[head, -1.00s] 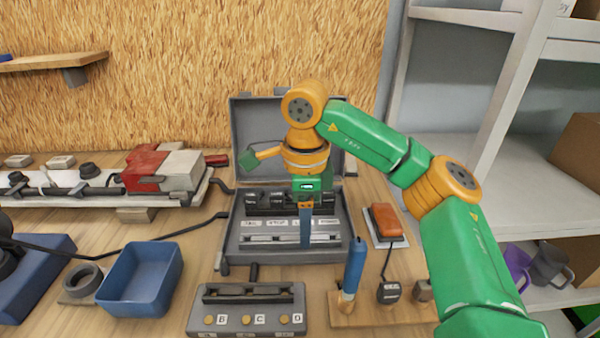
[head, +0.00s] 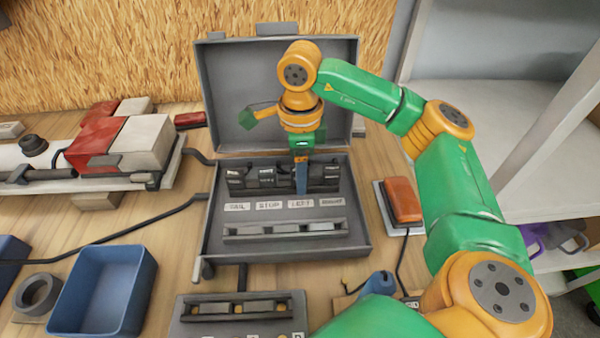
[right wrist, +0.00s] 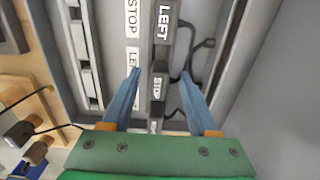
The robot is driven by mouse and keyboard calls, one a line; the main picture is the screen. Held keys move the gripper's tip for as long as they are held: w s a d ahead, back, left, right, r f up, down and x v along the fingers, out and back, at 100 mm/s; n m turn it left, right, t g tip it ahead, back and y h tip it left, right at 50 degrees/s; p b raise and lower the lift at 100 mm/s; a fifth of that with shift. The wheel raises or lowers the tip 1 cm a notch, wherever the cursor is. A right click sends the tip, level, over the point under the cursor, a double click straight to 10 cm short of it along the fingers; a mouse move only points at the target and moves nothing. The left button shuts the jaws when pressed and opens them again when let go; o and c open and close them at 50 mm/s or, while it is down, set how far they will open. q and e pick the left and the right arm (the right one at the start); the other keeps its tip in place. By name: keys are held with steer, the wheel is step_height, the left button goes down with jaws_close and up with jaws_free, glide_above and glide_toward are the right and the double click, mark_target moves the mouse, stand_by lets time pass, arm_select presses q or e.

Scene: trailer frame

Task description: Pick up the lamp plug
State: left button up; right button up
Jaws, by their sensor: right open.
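Several black plugs with white labels stand in a row in an open grey case (head: 350,225). One reads LEFT (right wrist: 164,22) and another reads STOP (right wrist: 157,86) in the right wrist view. Which of them is the lamp plug I cannot tell. My right gripper (head: 301,188) reaches down into the case at the plug row. In the right wrist view its blue fingers (right wrist: 161,76) are open, one on each side of the row around the STOP plug, with no clear grip on anything. Thin black cables lie beside the right finger. My left gripper is not in view.
The case's raised lid (head: 225,100) stands behind my gripper. A label strip with TAIL, STOP, LEFT and RIGHT and a grey slotted rail (head: 285,230) lie in front of the plugs. A blue bin (head: 105,290) is left, an orange lamp (head: 403,200) right.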

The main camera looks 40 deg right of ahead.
steer(key=shift+r, duration=0.1)
jaws_close()
step_height(320, 180, up, 3)
steer(key=shift+f, duration=0.15)
steer(key=a+r+p, duration=0.1)
steer(key=a+r, duration=0.9)
steer(key=a, duration=0.4)
steer(key=shift+s+r, duration=0.15)
steer(key=shift+s, duration=0.3)
